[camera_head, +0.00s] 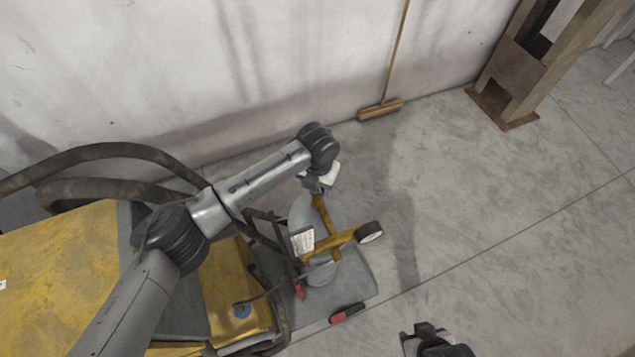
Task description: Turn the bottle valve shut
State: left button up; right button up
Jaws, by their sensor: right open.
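A grey cylinder-like body, apparently the bottle (322,274), stands beside the yellow machine, seen from above.
A yellow machine (70,265) with thick dark hoses (120,152) fills the left. A red and black object (347,313) lies near the grey base plate. A broom (380,109) leans on the wall, and a rusty post (515,75) stands top right. The right floor is clear.

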pick_arm(q)
jog(key=shift+r, duration=0.1)
dwell(0.4)
jog(key=o, duration=0.9)
notch_tip(320, 180, up, 14)
jog(key=b, duration=0.1)
jog(key=shift+b, duration=0.35)
jog(key=shift+d+f, duration=0.1)
jog(key=shift+f, duration=0.1)
